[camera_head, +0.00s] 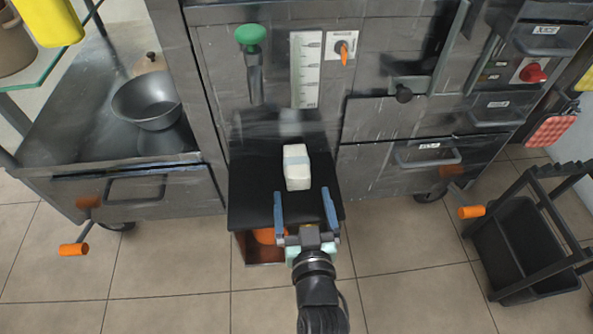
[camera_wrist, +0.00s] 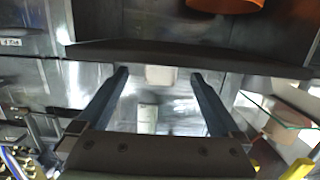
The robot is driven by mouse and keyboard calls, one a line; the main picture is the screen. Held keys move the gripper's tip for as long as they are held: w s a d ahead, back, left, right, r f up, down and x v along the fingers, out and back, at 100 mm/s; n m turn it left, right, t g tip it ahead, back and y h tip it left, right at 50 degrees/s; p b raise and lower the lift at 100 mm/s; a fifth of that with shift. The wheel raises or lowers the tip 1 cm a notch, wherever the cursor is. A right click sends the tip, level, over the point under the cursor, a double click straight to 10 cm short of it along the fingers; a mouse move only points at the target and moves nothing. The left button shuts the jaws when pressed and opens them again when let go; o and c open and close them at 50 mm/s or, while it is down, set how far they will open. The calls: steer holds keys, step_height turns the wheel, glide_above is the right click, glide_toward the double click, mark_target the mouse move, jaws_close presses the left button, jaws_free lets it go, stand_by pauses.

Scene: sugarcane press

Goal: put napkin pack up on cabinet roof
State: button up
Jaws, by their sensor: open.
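The napkin pack (camera_head: 297,167), a small white block with a pale bluish band, rests on the black shelf (camera_head: 255,190) at the cabinet front (camera_head: 370,120). My gripper (camera_head: 302,193) is open and empty, with its two blue fingers pointing at the pack. In the head view the fingertips are level with the pack's near end, one to each side; I cannot tell whether they touch it. In the wrist view, a pale block that looks like the pack (camera_wrist: 159,76) shows between the open fingers (camera_wrist: 160,76). The cabinet's roof cannot be made out in either view.
A green-topped lever (camera_head: 250,38) and a measuring strip (camera_head: 306,68) are above the shelf. An orange object (camera_head: 265,236) sits underneath it. A metal side table with a bowl (camera_head: 147,100) stands left, a black bin cart (camera_head: 525,250) right. The floor in front is mostly clear.

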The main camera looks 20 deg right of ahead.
mark_target(296, 168)
steer(key=shift+r+b+x, duration=0.1)
steer(key=shift+b+x, duration=1)
steer(key=shift+x, duration=1.1)
steer(key=shift+r+b+x, duration=0.15)
steer(key=shift+b+x, duration=0.9)
steer(key=shift+x, duration=1.1)
jaws_close()
steer(key=shift+r, duration=0.1)
